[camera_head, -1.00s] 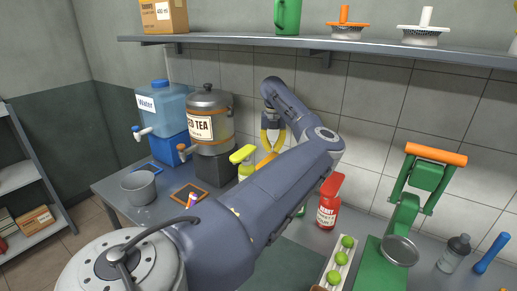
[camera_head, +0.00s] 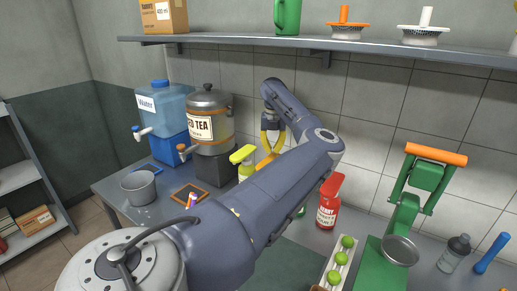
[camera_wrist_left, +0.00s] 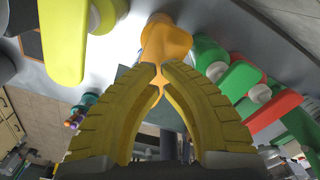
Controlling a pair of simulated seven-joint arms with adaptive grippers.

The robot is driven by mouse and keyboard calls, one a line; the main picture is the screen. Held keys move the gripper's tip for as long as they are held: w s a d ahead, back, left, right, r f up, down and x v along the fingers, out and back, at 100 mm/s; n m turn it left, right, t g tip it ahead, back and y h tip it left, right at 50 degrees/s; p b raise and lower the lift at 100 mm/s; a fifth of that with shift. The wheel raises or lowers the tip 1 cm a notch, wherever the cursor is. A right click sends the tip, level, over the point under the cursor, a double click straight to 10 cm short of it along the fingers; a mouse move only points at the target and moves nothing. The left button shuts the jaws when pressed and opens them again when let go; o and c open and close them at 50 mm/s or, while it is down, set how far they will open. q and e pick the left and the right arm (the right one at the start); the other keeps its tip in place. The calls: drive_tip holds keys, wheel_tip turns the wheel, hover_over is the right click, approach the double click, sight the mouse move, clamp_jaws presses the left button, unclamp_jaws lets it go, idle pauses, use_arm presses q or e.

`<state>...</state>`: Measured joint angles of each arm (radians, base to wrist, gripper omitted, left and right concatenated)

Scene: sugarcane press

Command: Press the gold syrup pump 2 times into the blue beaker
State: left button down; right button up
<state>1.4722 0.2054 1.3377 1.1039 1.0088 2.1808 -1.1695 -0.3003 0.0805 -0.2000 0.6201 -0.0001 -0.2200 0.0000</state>
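The gold syrup pump (camera_head: 266,159) shows in the head view as a small orange-gold patch above my left arm, which hides the rest of it. In the left wrist view its gold top (camera_wrist_left: 166,40) lies just beyond the fingertips. My left gripper (camera_head: 272,151) has yellow fingers pointing down, close above the pump. In the left wrist view the fingertips (camera_wrist_left: 159,70) are drawn together with nothing clearly held between them. I cannot tell whether they touch the pump. I cannot make out the blue beaker; my arm covers much of the counter. My right gripper is not in view.
A yellow-green pump bottle (camera_head: 244,160) and a red one (camera_head: 328,203) stand on either side of the gold pump. A green pump (camera_wrist_left: 212,58) is close by in the wrist view. A green press (camera_head: 400,215) stands right. A shelf (camera_head: 230,41) runs above.

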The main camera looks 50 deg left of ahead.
sight(272, 158)
use_arm(q)
drive_tip(key=shift+f, duration=0.1)
idle(0.6)
drive_tip(key=shift+f, duration=3.1)
drive_tip(key=shift+r, duration=3.2)
drive_tip(key=shift+f, duration=0.15)
drive_tip(key=shift+f, duration=0.75)
drive_tip(key=shift+f, duration=0.35)
